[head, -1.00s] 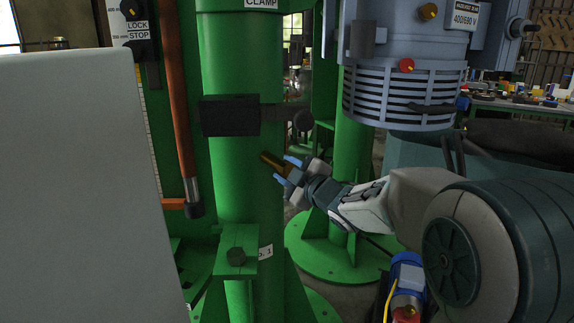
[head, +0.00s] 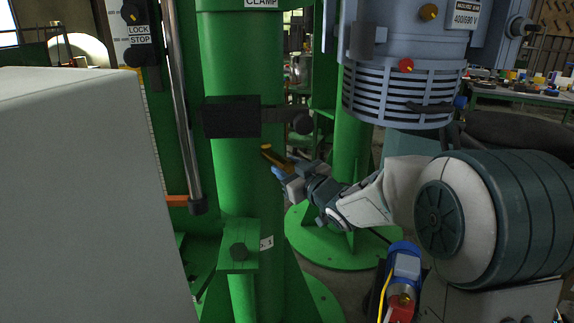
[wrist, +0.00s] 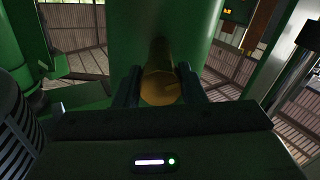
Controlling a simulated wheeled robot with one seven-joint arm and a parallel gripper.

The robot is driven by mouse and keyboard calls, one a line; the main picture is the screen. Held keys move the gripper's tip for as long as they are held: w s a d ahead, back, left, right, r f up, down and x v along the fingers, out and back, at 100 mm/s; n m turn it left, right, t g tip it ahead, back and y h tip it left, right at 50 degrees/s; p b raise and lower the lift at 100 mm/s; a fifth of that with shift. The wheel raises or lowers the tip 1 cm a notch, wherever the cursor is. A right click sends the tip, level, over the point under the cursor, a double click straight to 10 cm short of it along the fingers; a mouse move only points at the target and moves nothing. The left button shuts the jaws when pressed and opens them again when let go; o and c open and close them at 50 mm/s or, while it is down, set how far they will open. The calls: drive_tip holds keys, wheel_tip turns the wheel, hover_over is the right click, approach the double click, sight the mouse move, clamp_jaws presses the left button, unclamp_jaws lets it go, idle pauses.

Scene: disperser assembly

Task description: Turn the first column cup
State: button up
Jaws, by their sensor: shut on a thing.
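The first column (head: 246,180) is a tall green cylinder in the head view, with a small label (head: 266,243) ending in "1". A brass-coloured cup (head: 270,152) projects from its right side, below the black clamp block. My gripper (head: 280,171) reaches in from the right and is shut on the cup. In the wrist view the cup (wrist: 161,86) is a rounded yellow-brown body between the two dark fingers (wrist: 160,90), with a narrower part running on to the green column. The fingers hide the cup's sides.
A grey-blue slotted motor housing (head: 400,92) hangs at upper right. A blue and red device (head: 403,280) stands low at right. A large pale panel (head: 80,200) fills the left.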

drive_tip(key=shift+a, duration=0.15)
idle(0.3)
drive_tip(key=o, duration=1)
drive_tip(key=shift+s+a, duration=0.1)
drive_tip(key=shift+d, duration=0.2)
drive_tip(key=shift+s+d, duration=0.15)
drive_tip(key=v, duration=1.3)
drive_tip(key=shift+s, duration=0.1)
